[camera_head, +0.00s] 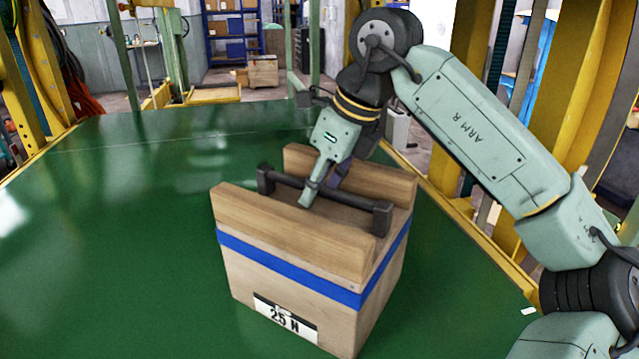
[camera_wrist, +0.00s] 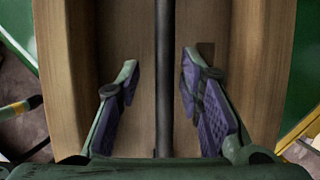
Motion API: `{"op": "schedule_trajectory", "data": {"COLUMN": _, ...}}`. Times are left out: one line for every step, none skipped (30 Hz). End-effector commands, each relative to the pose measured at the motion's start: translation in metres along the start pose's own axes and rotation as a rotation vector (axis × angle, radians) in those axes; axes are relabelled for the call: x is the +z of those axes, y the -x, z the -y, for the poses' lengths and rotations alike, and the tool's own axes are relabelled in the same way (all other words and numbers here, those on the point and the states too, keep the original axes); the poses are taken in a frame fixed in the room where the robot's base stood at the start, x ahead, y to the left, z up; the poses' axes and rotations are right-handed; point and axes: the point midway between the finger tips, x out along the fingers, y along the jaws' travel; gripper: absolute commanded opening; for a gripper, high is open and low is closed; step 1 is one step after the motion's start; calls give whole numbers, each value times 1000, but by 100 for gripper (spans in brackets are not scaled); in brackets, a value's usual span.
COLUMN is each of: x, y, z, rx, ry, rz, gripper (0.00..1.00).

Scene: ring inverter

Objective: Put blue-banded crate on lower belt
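The blue-banded crate (camera_head: 290,282) is a wooden box with a blue stripe around it and a "25 N" label. It stands upright on a green belt (camera_head: 110,240); I cannot tell whether this is the lower belt. A dark handle bar (camera_head: 345,200) spans the recess between its two raised wooden sides. My gripper (camera_head: 322,193) is down at the bar. In the wrist view, its fingers (camera_wrist: 160,72) are open on either side of the bar (camera_wrist: 164,30), with a gap visible on both sides. The crate's underside is hidden.
Yellow frame posts (camera_head: 585,90) stand along the right, with more on the left (camera_head: 40,60). The belt is clear left of the crate and behind it. Blue shelving (camera_head: 232,30) and a wooden box (camera_head: 263,72) are in the far background.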

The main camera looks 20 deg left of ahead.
Motion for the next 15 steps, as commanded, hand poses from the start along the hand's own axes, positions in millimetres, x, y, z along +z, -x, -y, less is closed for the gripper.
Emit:
{"op": "schedule_trajectory", "data": {"x": 0, "y": 0, "z": 0, "rx": 0, "ry": 0, "rz": 0, "gripper": 34}}
{"op": "schedule_trajectory", "data": {"x": 0, "y": 0, "z": 0, "rx": 0, "ry": 0, "rz": 0, "gripper": 34}}
{"op": "schedule_trajectory", "data": {"x": 0, "y": 0, "z": 0, "rx": 0, "ry": 0, "rz": 0, "gripper": 34}}
{"op": "schedule_trajectory", "data": {"x": 0, "y": 0, "z": 0, "rx": 0, "ry": 0, "rz": 0, "gripper": 34}}
{"op": "schedule_trajectory", "data": {"x": 0, "y": 0, "z": 0, "rx": 0, "ry": 0, "rz": 0, "gripper": 34}}
{"op": "schedule_trajectory", "data": {"x": 0, "y": 0, "z": 0, "rx": 0, "ry": 0, "rz": 0, "gripper": 34}}
{"op": "schedule_trajectory", "data": {"x": 0, "y": 1, "z": 0, "rx": -1, "ry": 0, "rz": 0, "gripper": 34}}
{"op": "schedule_trajectory", "data": {"x": 0, "y": 2, "z": 0, "rx": -1, "ry": -1, "rz": 0, "gripper": 34}}
{"op": "schedule_trajectory", "data": {"x": 0, "y": 5, "z": 0, "rx": -2, "ry": -1, "rz": 1, "gripper": 34}}
{"op": "schedule_trajectory", "data": {"x": 0, "y": 8, "z": 1, "rx": -2, "ry": -2, "rz": 1, "gripper": 34}}
{"op": "schedule_trajectory", "data": {"x": 0, "y": 12, "z": 1, "rx": -3, "ry": -2, "rz": 1, "gripper": 34}}
{"op": "schedule_trajectory", "data": {"x": 0, "y": 18, "z": 1, "rx": -4, "ry": -2, "rz": 1, "gripper": 34}}
{"op": "schedule_trajectory", "data": {"x": 0, "y": 23, "z": 1, "rx": -4, "ry": -3, "rz": 1, "gripper": 34}}
{"op": "schedule_trajectory", "data": {"x": 0, "y": 29, "z": 1, "rx": -4, "ry": -3, "rz": 0, "gripper": 34}}
{"op": "schedule_trajectory", "data": {"x": 0, "y": 38, "z": 1, "rx": -5, "ry": -3, "rz": 1, "gripper": 34}}
